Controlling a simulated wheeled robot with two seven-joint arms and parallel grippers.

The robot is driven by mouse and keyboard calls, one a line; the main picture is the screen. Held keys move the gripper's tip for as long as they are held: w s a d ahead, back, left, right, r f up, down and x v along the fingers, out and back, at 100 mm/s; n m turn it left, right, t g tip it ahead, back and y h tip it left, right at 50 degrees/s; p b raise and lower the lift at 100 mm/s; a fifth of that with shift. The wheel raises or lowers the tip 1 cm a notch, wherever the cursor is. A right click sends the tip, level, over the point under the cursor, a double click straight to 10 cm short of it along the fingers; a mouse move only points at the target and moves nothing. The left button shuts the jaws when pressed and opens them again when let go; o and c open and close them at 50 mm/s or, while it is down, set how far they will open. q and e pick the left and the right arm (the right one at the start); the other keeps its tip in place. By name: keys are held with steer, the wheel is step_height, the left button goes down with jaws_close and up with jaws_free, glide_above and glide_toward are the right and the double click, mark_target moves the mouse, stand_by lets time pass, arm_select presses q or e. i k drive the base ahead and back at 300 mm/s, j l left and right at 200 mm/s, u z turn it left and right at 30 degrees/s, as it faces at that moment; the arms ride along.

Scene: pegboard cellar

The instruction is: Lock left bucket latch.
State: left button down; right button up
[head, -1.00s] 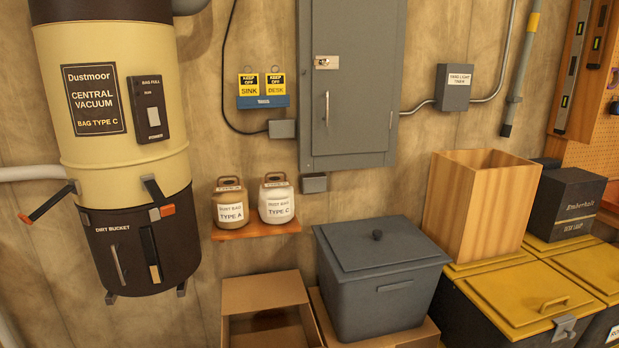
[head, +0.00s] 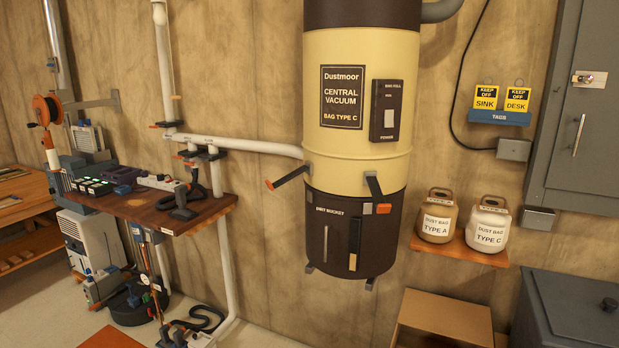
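The central vacuum (head: 361,110) hangs on the wall right of centre in the head view, cream above with a dark brown dirt bucket (head: 340,235) at its bottom. The left bucket latch (head: 287,178) is a dark lever with an orange tip; it sticks out to the left and down from the body, above the bucket's rim. On the bucket's right front, another dark lever (head: 373,185) tilts beside a grey block and an orange piece (head: 383,208). The bucket sits up against the cream body. Neither of my grippers is in view.
A wall shelf with two dust bags (head: 438,217) is right of the vacuum. A cardboard box (head: 443,318) and grey bin (head: 565,310) stand below. A cluttered wooden bench (head: 150,207) and white pipes are at left. Floor in front of the vacuum is mostly out of view.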

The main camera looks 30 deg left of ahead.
mark_target(272, 187)
steer(key=u, duration=1.15)
steer(key=z, duration=0.1)
steer(key=i+l, duration=0.05)
